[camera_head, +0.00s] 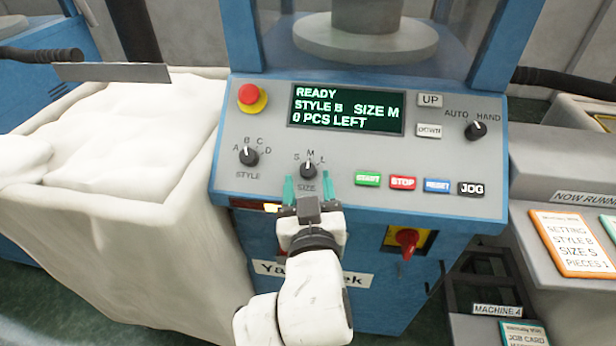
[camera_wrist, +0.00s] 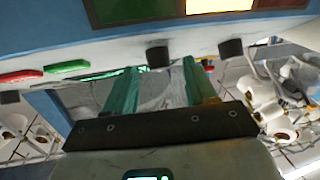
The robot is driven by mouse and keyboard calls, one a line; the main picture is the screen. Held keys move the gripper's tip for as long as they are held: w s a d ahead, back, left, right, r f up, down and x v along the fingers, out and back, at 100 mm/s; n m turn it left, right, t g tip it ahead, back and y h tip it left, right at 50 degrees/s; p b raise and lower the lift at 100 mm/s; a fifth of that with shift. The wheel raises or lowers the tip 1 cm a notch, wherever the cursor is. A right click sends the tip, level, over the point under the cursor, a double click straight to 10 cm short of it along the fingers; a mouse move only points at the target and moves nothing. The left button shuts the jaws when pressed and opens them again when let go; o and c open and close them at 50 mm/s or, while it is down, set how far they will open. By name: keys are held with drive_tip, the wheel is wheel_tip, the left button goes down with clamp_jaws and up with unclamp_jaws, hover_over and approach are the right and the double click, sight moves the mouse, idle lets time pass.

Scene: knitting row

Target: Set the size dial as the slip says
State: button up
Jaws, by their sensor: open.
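The size dial (camera_head: 308,171) is a black knob on the grey control panel, marked S, M, L; its white mark points up toward M. The green display (camera_head: 346,110) reads READY, STYLE B, SIZE M, 0 PCS LEFT. An orange-edged slip (camera_head: 573,243) at the right reads SETTING, STYLE B, SIZE S (the letter is small), PIECES 1. My gripper (camera_head: 308,188) is open, its teal fingers on either side of the lower part of the size dial. In the wrist view the size knob (camera_wrist: 157,56) shows between and beyond the fingertips; contact cannot be told.
The style dial (camera_head: 249,157) is left of the size dial, pointing near B. START (camera_head: 368,179), STOP (camera_head: 402,183), RESET and JOG buttons lie close on the right. A red emergency button (camera_head: 250,96) is upper left. A white-lined bin (camera_head: 110,205) stands left; another card (camera_head: 523,334) is lower right.

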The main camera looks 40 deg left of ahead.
drive_tip(key=shift+x, duration=0.85)
drive_tip(key=shift+d, duration=0.1)
clamp_jaws()
